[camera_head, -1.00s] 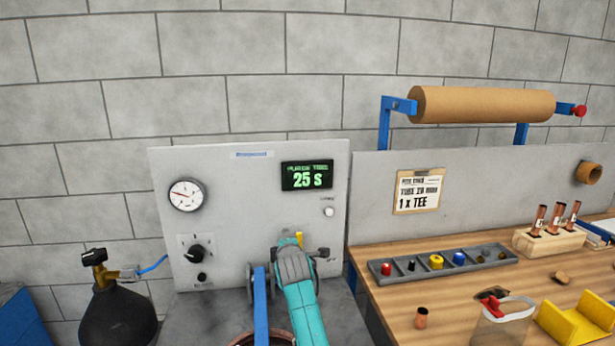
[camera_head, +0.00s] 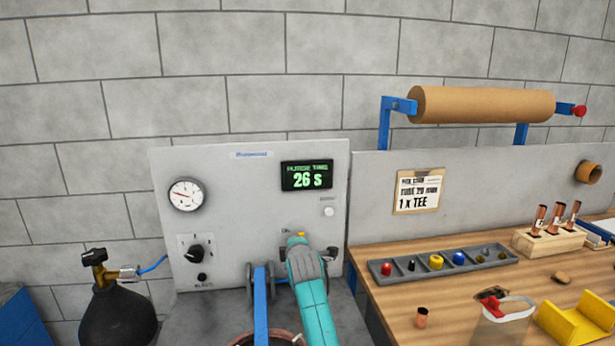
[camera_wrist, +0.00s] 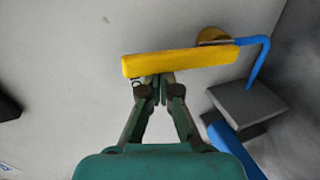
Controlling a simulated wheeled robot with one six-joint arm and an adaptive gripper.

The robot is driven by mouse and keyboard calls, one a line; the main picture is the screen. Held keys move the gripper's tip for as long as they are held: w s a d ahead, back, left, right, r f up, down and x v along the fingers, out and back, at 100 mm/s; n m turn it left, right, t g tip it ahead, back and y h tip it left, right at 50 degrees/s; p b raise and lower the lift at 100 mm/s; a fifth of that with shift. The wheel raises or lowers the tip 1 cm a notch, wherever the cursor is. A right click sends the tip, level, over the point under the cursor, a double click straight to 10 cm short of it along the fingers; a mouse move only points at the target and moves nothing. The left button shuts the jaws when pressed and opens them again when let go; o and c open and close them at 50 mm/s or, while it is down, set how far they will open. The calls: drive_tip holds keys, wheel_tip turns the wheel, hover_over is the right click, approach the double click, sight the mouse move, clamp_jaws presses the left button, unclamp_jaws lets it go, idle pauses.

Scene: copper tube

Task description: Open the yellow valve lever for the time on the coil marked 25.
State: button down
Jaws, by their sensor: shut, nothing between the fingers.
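The yellow valve lever (camera_wrist: 180,62) lies nearly level across the wrist view, with a brass fitting (camera_wrist: 213,35) behind its right end. The purge display (camera_head: 307,175) reads 26 S. Part of a copper coil (camera_head: 262,340) shows at the bottom of the head view; no mark on it is readable.
A blue hose (camera_wrist: 260,62) and a grey block (camera_wrist: 250,105) are right of the lever. The panel has a gauge (camera_head: 187,195) and a black knob (camera_head: 195,253). A dark gas bottle (camera_head: 118,315) stands left. The wooden bench (camera_head: 385,300) with a parts tray (camera_head: 410,273) is right.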

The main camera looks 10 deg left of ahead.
sight(320, 236)
drive_tip(key=shift+w+d, duration=0.4)
drive_tip(key=shift+d, duration=1)
drive_tip(key=shift+w+d, duration=0.4)
drive_tip(key=shift+d, duration=0.95)
drive_tip(key=shift+w+d, duration=0.4)
drive_tip(key=shift+d, duration=1)
drive_tip(key=s+d, duration=0.2)
drive_tip(key=s, duration=0.5)
drive_tip(key=shift+s, duration=0.35)
drive_tip(key=shift+d, duration=0.1)
